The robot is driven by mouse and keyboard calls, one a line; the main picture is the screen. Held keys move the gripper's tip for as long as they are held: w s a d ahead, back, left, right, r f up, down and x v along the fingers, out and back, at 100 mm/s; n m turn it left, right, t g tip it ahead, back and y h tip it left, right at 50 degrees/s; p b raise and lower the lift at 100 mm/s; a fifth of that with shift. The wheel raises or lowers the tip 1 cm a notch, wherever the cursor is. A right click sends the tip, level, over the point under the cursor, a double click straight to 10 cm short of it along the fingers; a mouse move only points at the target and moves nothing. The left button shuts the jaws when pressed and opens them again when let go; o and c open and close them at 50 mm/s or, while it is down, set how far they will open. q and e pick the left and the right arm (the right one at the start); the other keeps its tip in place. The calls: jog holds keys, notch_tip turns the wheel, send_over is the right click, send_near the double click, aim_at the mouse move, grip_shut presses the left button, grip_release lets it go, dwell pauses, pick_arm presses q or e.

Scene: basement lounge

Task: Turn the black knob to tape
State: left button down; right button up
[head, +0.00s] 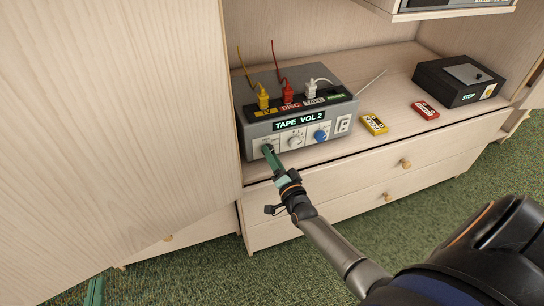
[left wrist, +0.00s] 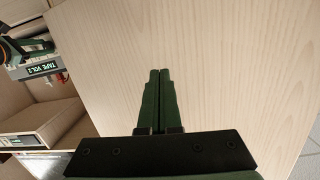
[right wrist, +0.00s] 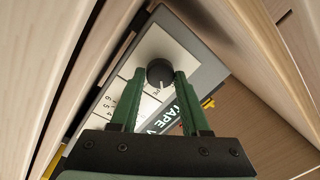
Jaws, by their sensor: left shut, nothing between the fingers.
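The black knob (right wrist: 160,72) is at one end of the white front panel (right wrist: 140,75) of a grey switch box (head: 240,107). In the head view my right gripper (head: 268,150) covers that knob. In the right wrist view its green fingers (right wrist: 160,78) stand apart, one on each side of the knob; whether they touch it I cannot tell. Part of a label shows beside the knob. The box display (head: 300,121) reads "TAPE VOL 2". My left gripper (head: 95,290) is shut and empty at the lower left, its fingers (left wrist: 160,95) together before pale wood.
A white knob (head: 296,140) and a blue knob (head: 321,135) sit on the same panel. Yellow, red and white plugs (head: 311,89) stand on top. Yellow (head: 374,124) and red (head: 425,110) cassettes and a black deck (head: 460,82) are to the right.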

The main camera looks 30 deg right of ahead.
pick_arm(q)
jog(key=shift+f, duration=0.1)
pick_arm(e)
jog(key=o, duration=0.4)
jog(key=shift+o, duration=0.2)
jog(key=shift+s+a, duration=0.1)
jog(key=shift+s, duration=0.4)
pick_arm(q)
jog(key=s+f+n+g+p, duration=0.1)
jog(key=s+f+g, duration=0.2)
jog(key=f, duration=0.3)
jog(key=s+f+g+y+p, duration=0.1)
jog(key=s+f+g, duration=0.2)
jog(key=f, duration=0.4)
jog(key=shift+s+f+n+g+p, duration=0.3)
jog(key=shift+s+n+g, duration=0.1)
jog(key=shift+s, duration=0.4)
pick_arm(e)
jog(key=v, duration=1.1)
jog(key=shift+s, duration=0.25)
pick_arm(q)
jog(key=shift+d, duration=0.1)
